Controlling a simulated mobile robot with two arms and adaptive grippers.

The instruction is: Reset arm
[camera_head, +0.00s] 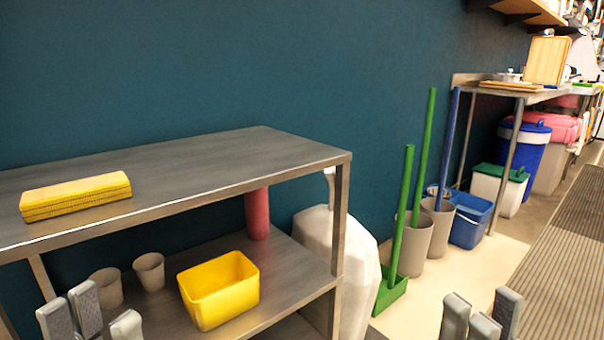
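My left gripper (98,316) shows at the bottom left, in front of the metal shelf unit. Its grey fingers stand apart with nothing visible between them. My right gripper (476,318) shows at the bottom right, over the pale floor. Its fingers also stand apart and look empty. The lower parts of both grippers are cut off by the picture edge.
Below are a yellow tub (220,290), two grey cups and a red cylinder (257,214). A white sack (335,260), green-handled tools and bins stand right of it. A ribbed mat (560,260) lies far right.

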